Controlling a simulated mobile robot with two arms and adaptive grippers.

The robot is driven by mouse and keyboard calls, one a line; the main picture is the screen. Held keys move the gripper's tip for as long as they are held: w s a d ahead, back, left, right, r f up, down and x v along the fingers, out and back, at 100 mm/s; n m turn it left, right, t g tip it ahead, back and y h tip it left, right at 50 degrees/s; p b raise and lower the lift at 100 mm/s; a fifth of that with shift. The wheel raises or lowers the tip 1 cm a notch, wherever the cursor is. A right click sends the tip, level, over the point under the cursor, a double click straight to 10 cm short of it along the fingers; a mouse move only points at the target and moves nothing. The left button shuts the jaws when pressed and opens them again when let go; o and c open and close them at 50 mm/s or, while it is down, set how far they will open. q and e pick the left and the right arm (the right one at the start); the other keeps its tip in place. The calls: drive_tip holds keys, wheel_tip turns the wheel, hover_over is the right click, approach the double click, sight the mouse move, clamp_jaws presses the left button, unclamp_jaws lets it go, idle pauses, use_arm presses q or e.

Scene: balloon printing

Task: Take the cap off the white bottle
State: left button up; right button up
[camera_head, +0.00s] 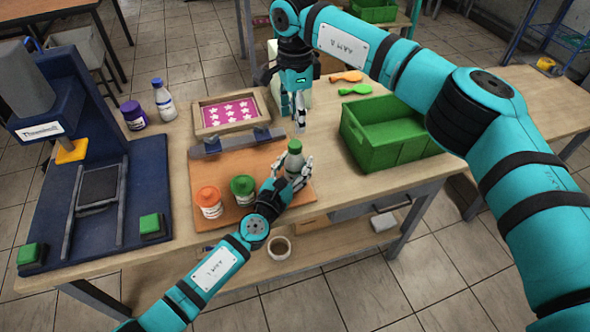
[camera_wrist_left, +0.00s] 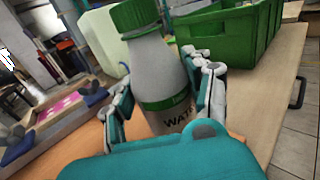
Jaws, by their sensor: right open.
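The white bottle (camera_head: 294,162) has a green cap (camera_head: 295,146) on its top and stands near the right side of the orange-brown board. In the left wrist view the bottle (camera_wrist_left: 158,75) shows a green band and dark lettering, with the green cap (camera_wrist_left: 134,16) on it. My left gripper (camera_head: 291,175) has its fingers on both sides of the bottle's body, below the cap; it also shows in the left wrist view (camera_wrist_left: 165,100). My right gripper (camera_head: 299,118) is open and empty, pointing down above and slightly behind the cap, apart from it.
Jars with orange (camera_head: 208,201) and green (camera_head: 243,190) lids stand left of my left gripper. A green crate (camera_head: 372,150) is at the right. A framed pink star screen (camera_head: 229,130) and a blue press (camera_head: 85,215) are at the left.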

use_arm(q)
clamp_jaws()
